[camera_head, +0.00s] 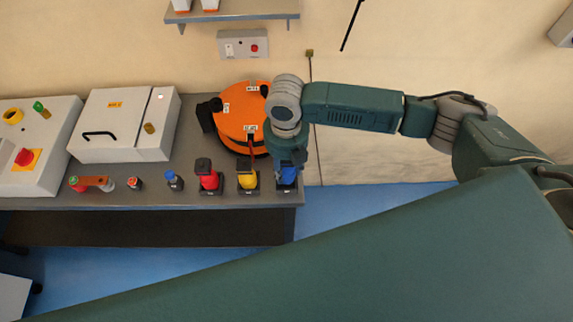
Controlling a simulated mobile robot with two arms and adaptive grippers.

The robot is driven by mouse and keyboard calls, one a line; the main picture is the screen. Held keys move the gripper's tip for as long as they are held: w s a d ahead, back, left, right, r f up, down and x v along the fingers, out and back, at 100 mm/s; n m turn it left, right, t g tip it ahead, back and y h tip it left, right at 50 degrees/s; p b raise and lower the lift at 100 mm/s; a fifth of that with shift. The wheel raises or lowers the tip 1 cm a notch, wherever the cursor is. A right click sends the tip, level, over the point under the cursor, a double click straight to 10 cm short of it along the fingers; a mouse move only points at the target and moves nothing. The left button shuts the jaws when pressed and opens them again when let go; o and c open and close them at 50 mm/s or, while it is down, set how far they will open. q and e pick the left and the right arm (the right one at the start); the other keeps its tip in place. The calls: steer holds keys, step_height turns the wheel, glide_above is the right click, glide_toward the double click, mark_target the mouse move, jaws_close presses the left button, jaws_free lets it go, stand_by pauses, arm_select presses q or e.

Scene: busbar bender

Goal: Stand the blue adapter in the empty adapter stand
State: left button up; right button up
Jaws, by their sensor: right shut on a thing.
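The blue adapter (288,175) is at the right end of the bench, directly below my right gripper (287,163). My right gripper points down and is shut on the blue adapter. A dark adapter stand (287,190) is right under the blue adapter at the end of the row. I cannot tell whether the adapter is seated in it or just above it. A red adapter (209,181) and a yellow adapter (247,181) stand in dark stands to the left. My left gripper is not in view.
The orange round busbar bender (238,118) sits just behind the stands, close to my right wrist. A white cabinet (108,127) and a control box (47,150) stand on the left. Small parts, including a blue-topped one (174,181), line the front of the grey bench (150,199).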

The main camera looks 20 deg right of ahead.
mark_target(287, 174)
stand_by(0.7)
steer(key=shift+p, duration=0.35)
steer(key=shift+p, duration=0.3)
stand_by(0.3)
steer(key=shift+f+b, duration=0.7)
steer(key=shift+f, duration=0.95)
steer(key=o, duration=1.4)
steer(key=shift+c, duration=0.2)
steer(key=shift+r, duration=0.1)
step_height(287, 174, up, 12)
steer(key=shift+s, duration=0.15)
